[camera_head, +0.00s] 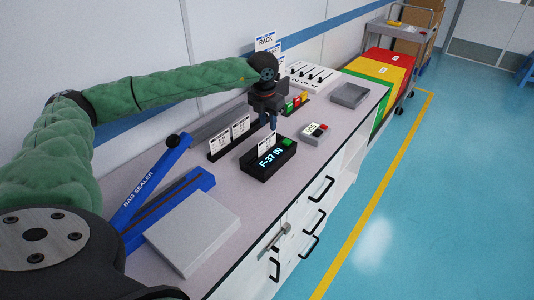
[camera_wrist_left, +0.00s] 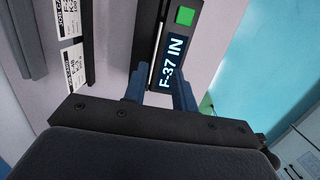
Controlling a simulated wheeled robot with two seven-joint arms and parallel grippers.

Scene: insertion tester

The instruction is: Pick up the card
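A white card (camera_head: 266,145) stands upright at the black tester (camera_head: 283,162), whose display reads "F-37 IN" beside a green button. In the left wrist view the card (camera_wrist_left: 155,66) shows as a thin pale edge along a slot of the tester (camera_wrist_left: 171,17). My left gripper (camera_head: 270,122) points down just above the card. In the left wrist view its two blue fingers (camera_wrist_left: 158,88) are spread, with the card's edge in line with the gap between them. I cannot tell how deep the fingers reach. My right gripper is not in view.
Two more printed cards (camera_head: 220,142) stand in a black rack left of the tester. A blue bag sealer (camera_head: 150,186) and a grey plate (camera_head: 192,232) lie nearer. A small grey device (camera_head: 314,134) and a grey tray (camera_head: 350,95) are to the right.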

